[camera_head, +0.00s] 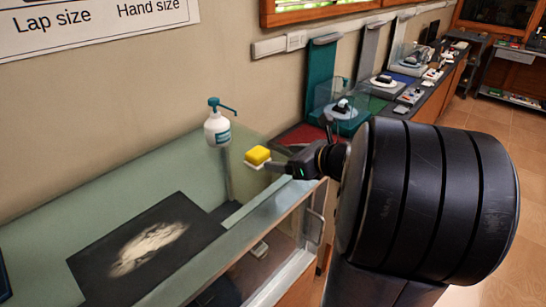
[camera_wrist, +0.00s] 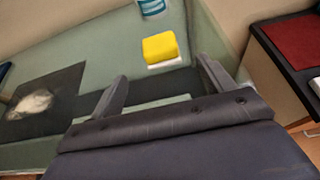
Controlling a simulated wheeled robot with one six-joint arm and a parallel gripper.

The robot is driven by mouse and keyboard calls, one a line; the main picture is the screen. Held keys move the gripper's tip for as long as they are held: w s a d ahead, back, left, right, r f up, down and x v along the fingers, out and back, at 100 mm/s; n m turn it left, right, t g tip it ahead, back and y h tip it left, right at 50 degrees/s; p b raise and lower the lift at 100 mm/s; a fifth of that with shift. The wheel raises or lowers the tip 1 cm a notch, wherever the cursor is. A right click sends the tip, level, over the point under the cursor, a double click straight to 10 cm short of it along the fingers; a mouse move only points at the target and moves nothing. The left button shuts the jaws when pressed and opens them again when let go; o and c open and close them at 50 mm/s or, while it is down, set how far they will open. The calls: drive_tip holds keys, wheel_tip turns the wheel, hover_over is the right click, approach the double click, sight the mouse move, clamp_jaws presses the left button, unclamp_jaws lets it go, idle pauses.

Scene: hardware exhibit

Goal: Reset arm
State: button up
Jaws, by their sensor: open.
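My gripper (camera_wrist: 157,92) is open, with its two dark fingers spread apart and nothing between them in the wrist view. In the head view my gripper (camera_head: 278,166) reaches left over the counter's glass-sided edge. A yellow block, perhaps a sponge, (camera_wrist: 159,47) sits on a small white base beyond the fingertips, apart from them. In the head view the yellow block (camera_head: 257,155) appears just left of the gripper. The near part of my arm is large and dark at the right of the head view and hides part of the room.
A pump bottle (camera_head: 217,128) stands behind the yellow block. A dark mat with a pale patch (camera_head: 115,256) lies on the green counter (camera_head: 60,236). A glass-sided edge (camera_head: 290,215) runs along the counter's front. Display stands (camera_head: 343,113) line the wall beyond; open floor lies at right.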

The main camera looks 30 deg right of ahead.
sight(257, 151)
drive_tip(key=shift+s+d+r, duration=0.2)
drive_tip(key=shift+s, duration=0.35)
drive_tip(key=shift+w, duration=0.1)
drive_tip(key=x, duration=1.2)
drive_tip(key=shift+a+f, duration=0.1)
drive_tip(key=shift+f, duration=0.35)
wheel_tip(257, 151, up, 3)
drive_tip(key=shift+r+p, duration=0.15)
drive_tip(key=shift+p, duration=0.4)
drive_tip(key=shift+r, duration=0.65)
drive_tip(key=shift+f, duration=0.1)
